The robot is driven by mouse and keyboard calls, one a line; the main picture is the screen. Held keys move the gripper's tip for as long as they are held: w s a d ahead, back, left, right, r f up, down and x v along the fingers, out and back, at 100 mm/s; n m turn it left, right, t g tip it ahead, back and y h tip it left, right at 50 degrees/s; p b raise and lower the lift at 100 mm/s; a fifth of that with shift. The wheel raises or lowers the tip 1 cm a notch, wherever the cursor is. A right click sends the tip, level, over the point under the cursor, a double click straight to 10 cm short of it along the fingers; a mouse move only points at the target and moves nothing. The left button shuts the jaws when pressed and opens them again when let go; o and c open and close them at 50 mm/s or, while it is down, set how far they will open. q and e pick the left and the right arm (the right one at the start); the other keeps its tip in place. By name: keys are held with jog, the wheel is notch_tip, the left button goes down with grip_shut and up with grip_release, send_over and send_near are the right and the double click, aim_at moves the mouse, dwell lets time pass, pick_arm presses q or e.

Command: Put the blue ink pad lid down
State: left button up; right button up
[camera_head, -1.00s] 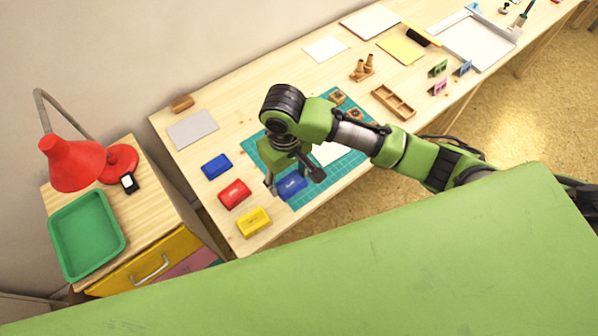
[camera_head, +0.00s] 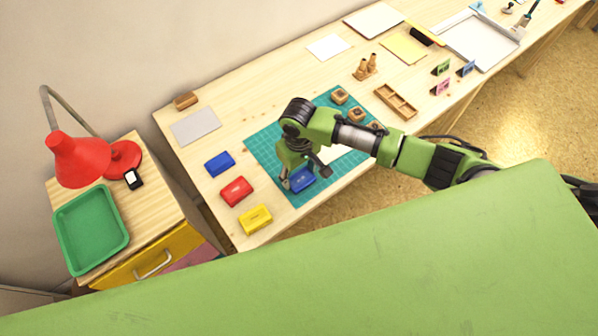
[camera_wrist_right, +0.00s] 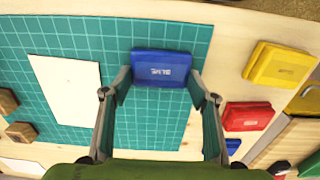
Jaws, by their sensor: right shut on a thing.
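My right gripper (camera_head: 299,181) is shut on the blue ink pad lid (camera_head: 304,182), over the near left part of the teal cutting mat (camera_head: 262,151). In the right wrist view the lid (camera_wrist_right: 161,66) lies between the fingertips of the gripper (camera_wrist_right: 161,84), its printed face toward the camera. I cannot tell whether the lid touches the mat. The blue ink pad (camera_head: 219,164) sits on the table left of the mat and is partly hidden behind a finger in the wrist view (camera_wrist_right: 233,146). My left gripper is not in view.
A red pad (camera_head: 236,191) and a yellow pad (camera_head: 255,219) stand in a row with the blue one, left of the mat. A white sheet (camera_wrist_right: 66,98) and wooden stamps (camera_head: 340,96) lie on the mat. A grey sheet (camera_head: 195,126) lies farther back.

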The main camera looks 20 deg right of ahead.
aim_at(299, 177)
jog(key=shift+f, duration=0.1)
jog(key=o, duration=0.8)
notch_tip(299, 177, up, 12)
jog(key=shift+r+b, duration=0.15)
jog(key=shift+b, duration=0.25)
